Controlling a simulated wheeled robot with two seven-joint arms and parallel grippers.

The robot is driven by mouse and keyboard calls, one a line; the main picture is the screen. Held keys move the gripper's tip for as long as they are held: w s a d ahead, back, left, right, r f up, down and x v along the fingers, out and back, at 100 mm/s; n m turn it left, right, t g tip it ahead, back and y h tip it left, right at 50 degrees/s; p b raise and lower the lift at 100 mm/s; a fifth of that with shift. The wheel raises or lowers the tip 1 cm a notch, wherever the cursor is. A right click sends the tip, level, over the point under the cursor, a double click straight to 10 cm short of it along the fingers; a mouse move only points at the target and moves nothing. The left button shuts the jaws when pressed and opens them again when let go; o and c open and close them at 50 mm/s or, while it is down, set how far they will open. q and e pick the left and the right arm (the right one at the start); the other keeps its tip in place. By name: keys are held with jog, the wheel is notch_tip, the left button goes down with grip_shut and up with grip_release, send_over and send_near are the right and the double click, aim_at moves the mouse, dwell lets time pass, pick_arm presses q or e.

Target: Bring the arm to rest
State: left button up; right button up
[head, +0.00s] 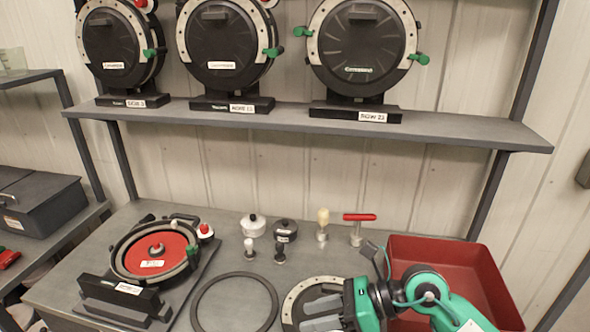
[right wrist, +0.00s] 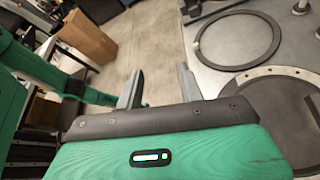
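My right gripper (head: 306,314) comes in from the lower right of the head view, above the front of the bench. In the right wrist view its two grey fingers (right wrist: 158,85) stand apart with nothing between them. In the head view it partly covers a dark round plate with a pale metal rim (head: 293,297). This plate also shows in the right wrist view (right wrist: 285,108), right of the fingers. My left gripper is not in view in the head view.
A black ring (head: 197,312) lies left of the gripper. A red bin (head: 440,245) stands close behind my right arm. A seed meter with a red disc (head: 155,252) sits at left. Small knobs and a red-handled tool (head: 357,230) stand behind. Three meters line the shelf (head: 290,123).

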notch_tip(320, 180, up, 8)
jog(key=a+m+t+y, duration=0.2)
jog(key=m+t+y, duration=0.2)
jog(key=m+y, duration=0.25)
jog(key=w+d+r+m+t+h, duration=0.25)
jog(key=d+m+t, duration=0.35)
jog(key=m+t, duration=0.55)
jog(key=d+f+m+h, duration=1.45)
jog(key=m+h, duration=0.35)
jog(key=m, duration=0.6)
jog(key=s+f+m+g, duration=0.6)
jog(key=s+f+g, duration=0.6)
jog(key=s+f, duration=0.7)
notch_tip(320, 180, down, 30)
jog(key=s+g, duration=0.2)
jog(key=s+d+f, duration=0.2)
jog(key=s+f, duration=0.7)
jog(key=s+d+f, duration=0.1)
jog(key=s+f, duration=0.9)
jog(key=shift+d+n+g+y, duration=0.3)
jog(key=shift+d+g, duration=0.05)
